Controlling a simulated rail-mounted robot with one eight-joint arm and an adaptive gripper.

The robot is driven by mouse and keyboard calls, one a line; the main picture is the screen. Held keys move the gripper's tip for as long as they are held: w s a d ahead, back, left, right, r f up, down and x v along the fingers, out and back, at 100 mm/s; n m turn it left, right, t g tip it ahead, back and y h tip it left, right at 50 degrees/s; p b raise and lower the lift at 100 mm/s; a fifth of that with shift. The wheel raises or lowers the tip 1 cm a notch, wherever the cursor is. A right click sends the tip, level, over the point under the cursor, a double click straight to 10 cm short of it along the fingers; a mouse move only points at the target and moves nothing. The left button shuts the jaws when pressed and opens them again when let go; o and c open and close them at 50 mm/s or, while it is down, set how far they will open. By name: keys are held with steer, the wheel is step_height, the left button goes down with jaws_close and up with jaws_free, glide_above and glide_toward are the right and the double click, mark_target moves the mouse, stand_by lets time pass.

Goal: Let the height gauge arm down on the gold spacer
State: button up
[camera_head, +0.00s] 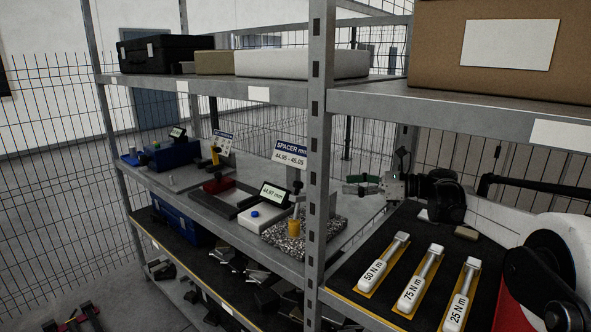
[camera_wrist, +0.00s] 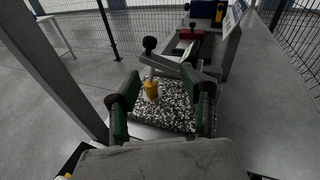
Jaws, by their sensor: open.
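The gold spacer (camera_head: 294,228) stands upright on a speckled granite plate (camera_head: 328,232); both also show in the wrist view, spacer (camera_wrist: 151,91) and plate (camera_wrist: 178,112). Above the spacer is the height gauge arm (camera_wrist: 183,68), a grey bar with a black knob (camera_wrist: 150,44) over a rod. I cannot tell whether the rod touches the spacer. The gauge display (camera_head: 274,194) reads 44.97 mm. My gripper (camera_head: 357,184) is open and empty, to the right of the gauge in the head view. In the wrist view its green fingers (camera_wrist: 165,92) stand apart on either side of the spacer's image.
A grey shelf upright (camera_head: 318,150) stands just in front of the granite plate. A sign (camera_head: 291,153) reads SPACER mm 44.95 - 45.05. A red device (camera_head: 218,186) and a blue box (camera_head: 172,154) sit farther left. Torque wrenches (camera_head: 410,290) lie at the right.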

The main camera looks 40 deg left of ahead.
mark_target(298, 184)
steer(key=s+a+p, duration=0.1)
steer(key=s+a, duration=0.1)
steer(key=a, duration=0.2)
steer(key=s+a+f+m+g+p, duration=0.1)
steer(key=s+a, duration=0.2)
steer(key=a, duration=0.2)
steer(key=s+a+m+g+p, duration=0.1)
steer(key=s+a, duration=0.1)
steer(key=a, duration=0.3)
steer(key=shift+s+f+y, duration=0.15)
steer(key=shift+s+y, duration=0.05)
steer(key=shift+y, duration=0.1)
steer(key=shift+d, duration=0.1)
jaws_close()
